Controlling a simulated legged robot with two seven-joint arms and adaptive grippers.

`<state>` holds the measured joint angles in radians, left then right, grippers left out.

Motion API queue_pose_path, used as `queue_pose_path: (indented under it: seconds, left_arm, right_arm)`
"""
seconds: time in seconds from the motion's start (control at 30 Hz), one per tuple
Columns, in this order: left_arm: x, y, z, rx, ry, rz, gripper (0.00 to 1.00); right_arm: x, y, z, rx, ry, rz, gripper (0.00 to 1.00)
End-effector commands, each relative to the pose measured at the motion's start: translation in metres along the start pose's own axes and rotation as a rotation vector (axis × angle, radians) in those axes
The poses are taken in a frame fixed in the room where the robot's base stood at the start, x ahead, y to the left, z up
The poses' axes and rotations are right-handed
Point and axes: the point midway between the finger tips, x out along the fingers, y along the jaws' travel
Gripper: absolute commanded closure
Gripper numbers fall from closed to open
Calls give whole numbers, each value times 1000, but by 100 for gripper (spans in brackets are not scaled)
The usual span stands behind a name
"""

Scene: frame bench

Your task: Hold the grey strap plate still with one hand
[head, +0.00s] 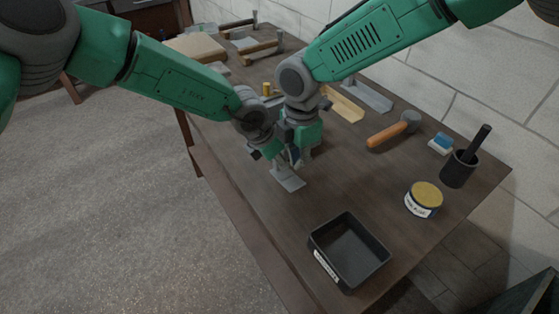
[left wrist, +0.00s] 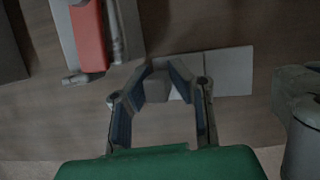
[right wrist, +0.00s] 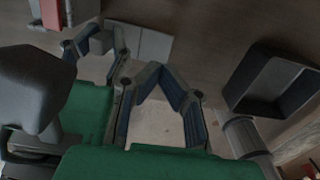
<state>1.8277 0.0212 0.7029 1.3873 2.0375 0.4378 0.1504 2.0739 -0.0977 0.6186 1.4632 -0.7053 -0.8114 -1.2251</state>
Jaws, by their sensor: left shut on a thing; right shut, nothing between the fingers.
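The grey strap plate (head: 289,180) lies near the front edge of the bench, below both hands. It also shows in the left wrist view (left wrist: 228,72) and the right wrist view (right wrist: 153,46). My left gripper (head: 277,163) is closed on its near end; in the left wrist view its fingertips (left wrist: 168,72) meet around a small grey raised part. My right gripper (head: 297,161) is close beside the left one. In the right wrist view its fingertips (right wrist: 157,73) come together with nothing between them, apart from the plate. The arms hide part of the plate's surroundings.
A black tray (head: 348,252) stands at the front right. A yellow-lidded tin (head: 424,197), a dark cup (head: 459,170), a blue-and-white block (head: 440,144) and a wooden-handled mallet (head: 395,130) lie to the right. A red-handled tool (left wrist: 88,35) lies near the left gripper.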

Motion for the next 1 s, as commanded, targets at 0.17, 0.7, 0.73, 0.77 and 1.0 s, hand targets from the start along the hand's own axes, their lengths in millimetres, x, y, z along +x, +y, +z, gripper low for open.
queue_pose_path:
  seconds: [0.17, 0.7, 0.73, 0.77, 1.0]
  left_arm:
    - [-1, 1, 1, -1, -2, 1, 100]
    - [-1, 1, 1, -1, -2, 2, 100]
    - [-1, 1, 1, -1, -2, 2, 100]
    - [-1, 1, 1, -1, -2, 2, 100]
    - [-1, 1, 1, -1, -2, 2, 100]
  right_arm:
    - [0, -1, 0, 0, 0, -1, 100]
    - [-20, -6, -4, -1, -1, -4, 100]
    - [-17, -6, -4, -1, -1, -5, 100]
    - [-13, -6, -4, -1, 0, -5, 100]
    - [17, -5, -4, -1, 0, -4, 100]
